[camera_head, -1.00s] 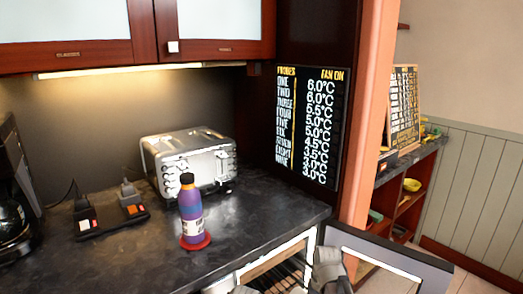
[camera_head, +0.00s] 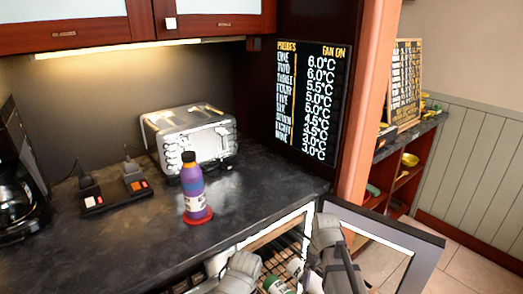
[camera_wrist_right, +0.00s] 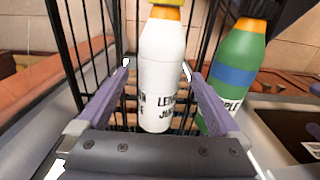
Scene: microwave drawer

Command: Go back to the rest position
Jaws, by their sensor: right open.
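My right gripper (camera_head: 325,250) is at the bottom of the head view, over the open compartment. In the right wrist view its two lavender fingers (camera_wrist_right: 162,80) are spread apart, one on each side of a white bottle (camera_wrist_right: 162,100) with an orange neck. Whether they touch it is unclear. A green bottle (camera_wrist_right: 235,70) with a blue band stands to the right of the fingers. A grey arm part of mine (camera_head: 240,272) shows at the bottom of the head view, left of the right gripper; its jaws cannot be made out.
An open door panel (camera_head: 425,240) juts out at the right. Black wire bars (camera_wrist_right: 68,50) surround the bottles.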

